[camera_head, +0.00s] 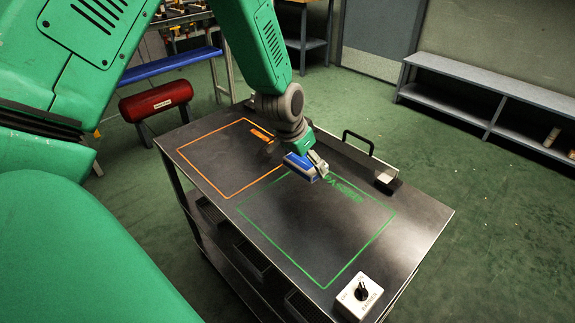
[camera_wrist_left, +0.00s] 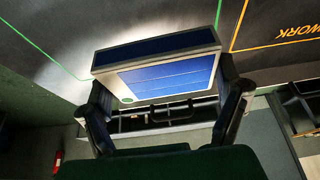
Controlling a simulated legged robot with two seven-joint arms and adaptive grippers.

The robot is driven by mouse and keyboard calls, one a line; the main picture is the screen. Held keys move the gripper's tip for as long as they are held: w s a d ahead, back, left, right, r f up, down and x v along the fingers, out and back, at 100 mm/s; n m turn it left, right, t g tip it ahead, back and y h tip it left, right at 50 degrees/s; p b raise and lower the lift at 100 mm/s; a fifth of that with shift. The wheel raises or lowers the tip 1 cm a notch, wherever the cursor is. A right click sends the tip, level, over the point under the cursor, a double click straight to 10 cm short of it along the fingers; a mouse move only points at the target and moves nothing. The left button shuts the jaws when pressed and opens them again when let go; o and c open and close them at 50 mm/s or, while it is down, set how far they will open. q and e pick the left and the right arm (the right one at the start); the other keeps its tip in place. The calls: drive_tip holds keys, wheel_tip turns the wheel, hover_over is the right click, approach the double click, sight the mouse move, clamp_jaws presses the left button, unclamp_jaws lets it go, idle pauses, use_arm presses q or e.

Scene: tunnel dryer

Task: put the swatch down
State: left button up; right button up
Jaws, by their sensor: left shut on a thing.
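The swatch, a blue block with a pale rim (camera_head: 300,168), is in my left gripper (camera_head: 314,163). In the left wrist view the swatch (camera_wrist_left: 165,75) sits between both fingers (camera_wrist_left: 165,108), with pale edging and a small green mark. It is over the dark tabletop (camera_head: 415,220), near the far-left corner of the green outline (camera_head: 352,262) and beside the orange outline (camera_head: 205,137). I cannot tell if it touches the table. My right gripper is not in view.
A pale upright panel (camera_head: 345,152) with a black handle (camera_head: 358,137) stands along the table's back edge. A white box with a black knob (camera_head: 360,297) sits at the near right corner. Lettering lies inside both outlines. Most of the green area is clear.

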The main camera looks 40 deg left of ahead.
sight(295, 156)
use_arm(q)
drive_tip(key=a, duration=0.3)
drive_tip(key=shift+w+a+f, duration=0.15)
drive_tip(key=shift+f, duration=0.25)
wheel_tip(295, 156, down, 5)
drive_tip(key=shift+r+b, duration=0.1)
drive_tip(key=shift+b, duration=0.25)
drive_tip(key=shift+w+f, duration=0.15)
drive_tip(key=shift+f, duration=0.2)
drive_tip(key=shift+d+f, duration=0.2)
drive_tip(key=shift+f, duration=0.35)
wheel_tip(295, 156, down, 2)
drive_tip(key=shift+f, duration=0.2)
drive_tip(key=shift+a+f, duration=0.1)
drive_tip(key=shift+f, duration=0.1)
drive_tip(key=o, duration=1.1)
drive_tip(key=shift+a, duration=0.15)
drive_tip(key=shift+r, duration=0.15)
